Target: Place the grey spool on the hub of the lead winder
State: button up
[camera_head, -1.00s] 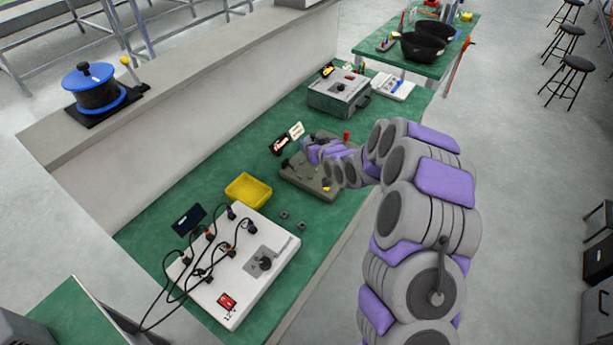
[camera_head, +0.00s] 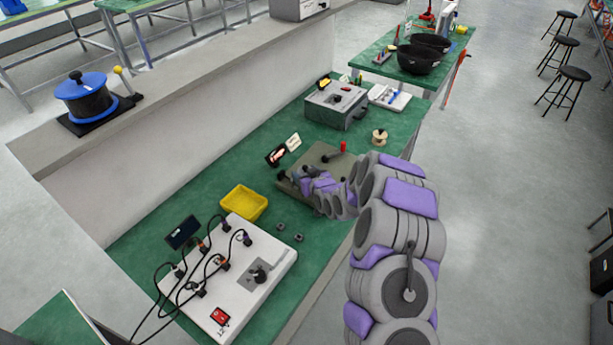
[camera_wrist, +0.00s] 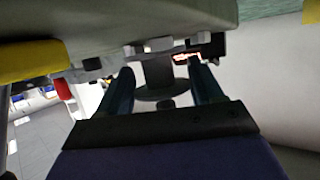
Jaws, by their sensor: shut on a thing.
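The grey spool (camera_wrist: 158,78) sits between the two fingers of my gripper (camera_wrist: 163,88) in the wrist view, with a round dark flange showing. My gripper is shut on it. In the head view my gripper (camera_head: 308,178) is low over the near-left part of the lead winder, a grey-green base (camera_head: 318,156) with a red-handled lever. The red handle also shows at the left of the wrist view (camera_wrist: 63,89). My gripper and wrist hide the hub. I cannot tell whether the spool touches it.
A yellow tray (camera_head: 243,203) and a white panel with black leads (camera_head: 252,292) stand to the left. A grey instrument box (camera_head: 334,104) and a beige spool (camera_head: 379,137) are beyond the winder. A blue-flanged reel (camera_head: 85,97) stands on the ledge.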

jog(key=o, duration=0.9)
jog(key=shift+s+a+f, duration=0.15)
jog(key=shift+a+f, duration=0.25)
jog(key=shift+a, duration=0.25)
jog(key=shift+o, duration=0.5)
jog(key=shift+a, duration=0.35)
jog(key=shift+o, duration=1.2)
jog(key=shift+a, duration=0.1)
jog(key=shift+d+r, duration=0.1)
jog(key=shift+d, duration=0.8)
jog(key=shift+a, duration=0.45)
jog(key=shift+s+r, duration=0.2)
jog(key=shift+s, duration=0.15)
jog(key=v, duration=0.3)
jog(key=p+v, duration=0.1)
jog(key=v, duration=0.2)
jog(key=p+v, duration=0.1)
jog(key=v, duration=0.2)
jog(key=shift+d+r, duration=0.1)
jog(key=shift+d, duration=0.25)
jog(key=shift+p+v, duration=0.4)
jog(key=shift+v, duration=0.5)
